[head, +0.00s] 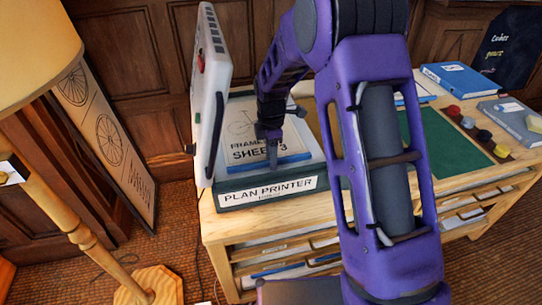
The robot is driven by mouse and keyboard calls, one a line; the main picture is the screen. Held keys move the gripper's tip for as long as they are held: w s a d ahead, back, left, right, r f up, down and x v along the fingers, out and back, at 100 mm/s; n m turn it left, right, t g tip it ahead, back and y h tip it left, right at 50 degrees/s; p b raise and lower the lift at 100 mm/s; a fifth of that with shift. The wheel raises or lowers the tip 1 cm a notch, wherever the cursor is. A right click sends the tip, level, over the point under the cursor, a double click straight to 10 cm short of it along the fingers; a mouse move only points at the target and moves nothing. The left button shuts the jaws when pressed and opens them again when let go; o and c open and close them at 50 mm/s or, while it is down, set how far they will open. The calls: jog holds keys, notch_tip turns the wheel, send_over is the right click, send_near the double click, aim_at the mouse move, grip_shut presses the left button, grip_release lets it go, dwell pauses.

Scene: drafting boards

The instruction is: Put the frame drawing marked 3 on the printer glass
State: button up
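The frame drawing (245,128), a pale sheet with a bicycle-frame sketch and the words "SHEET 3", is over the glass bed of the plan printer (235,196). It looks flat there; I cannot tell whether it rests fully on the glass. A blue strip (297,158) runs along its front edge. The printer's white lid (211,90) stands open on the left. My gripper (272,160) points down at the sheet's front edge, by the blue strip. Its fingers are small and seen edge-on, so I cannot tell whether they are open or shut on the sheet.
The printer stands on a wooden plan chest (222,232). To the right are a green mat (450,140), a blue book (458,78) and a brown strip with coloured pots (478,132). A lamp (62,215) stands at left. My arm hides the chest's middle.

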notch_tip(320, 180, up, 12)
jog(key=p, duration=0.1)
jog(key=shift+r, duration=0.15)
dwell(0.5)
dwell(0.3)
